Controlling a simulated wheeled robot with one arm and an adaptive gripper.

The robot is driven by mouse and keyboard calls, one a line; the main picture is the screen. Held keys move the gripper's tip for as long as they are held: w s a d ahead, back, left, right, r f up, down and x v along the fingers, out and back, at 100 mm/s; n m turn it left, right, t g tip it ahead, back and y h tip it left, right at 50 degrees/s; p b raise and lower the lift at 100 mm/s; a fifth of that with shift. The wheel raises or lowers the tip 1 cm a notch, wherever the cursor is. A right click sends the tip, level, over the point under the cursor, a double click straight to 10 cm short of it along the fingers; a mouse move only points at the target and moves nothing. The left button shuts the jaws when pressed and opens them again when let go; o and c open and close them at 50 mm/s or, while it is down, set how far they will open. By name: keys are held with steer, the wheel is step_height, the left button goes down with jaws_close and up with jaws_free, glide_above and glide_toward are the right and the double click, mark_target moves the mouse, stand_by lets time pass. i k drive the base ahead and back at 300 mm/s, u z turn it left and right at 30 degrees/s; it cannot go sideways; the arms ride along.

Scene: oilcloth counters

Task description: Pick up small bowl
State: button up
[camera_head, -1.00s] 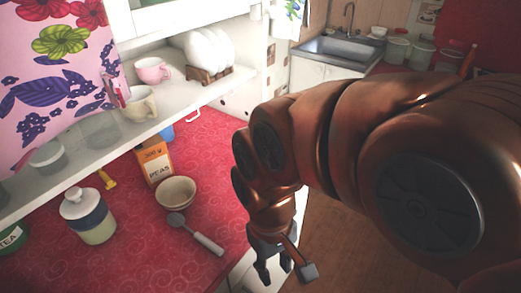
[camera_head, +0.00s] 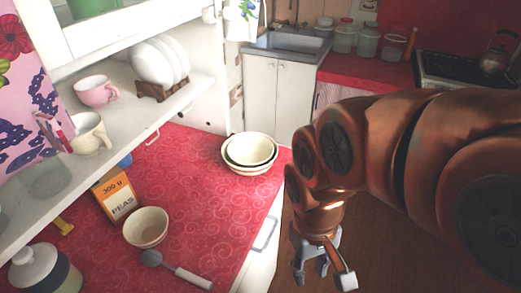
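A small cream bowl (camera_head: 146,229) stands upright and empty on the red oilcloth counter (camera_head: 195,225), in front of an orange peas box. Farther back near the counter's corner, a nested stack of cream bowls (camera_head: 250,151) stands, with a smaller bowl inside larger ones. I cannot tell which bowl the task means. My gripper (camera_head: 323,277) hangs beyond the counter's right edge, over the floor. Its fingers are apart with nothing between them. It touches neither the lone bowl nor the stack.
A peas box (camera_head: 115,195), a grey-headed utensil (camera_head: 178,270) and a lidded jar (camera_head: 45,272) are near the lone bowl. A white shelf (camera_head: 120,118) with cups and plates overhangs the counter's left side. Wooden floor (camera_head: 300,245) lies to the right.

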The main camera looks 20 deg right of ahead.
mark_target(147, 227)
steer(key=z, duration=0.05)
steer(key=k, duration=0.4)
steer(key=u, duration=0.3)
steer(key=i, duration=0.35)
steer(key=u, duration=3.55)
steer(key=k, duration=1.2)
steer(key=z, duration=0.4)
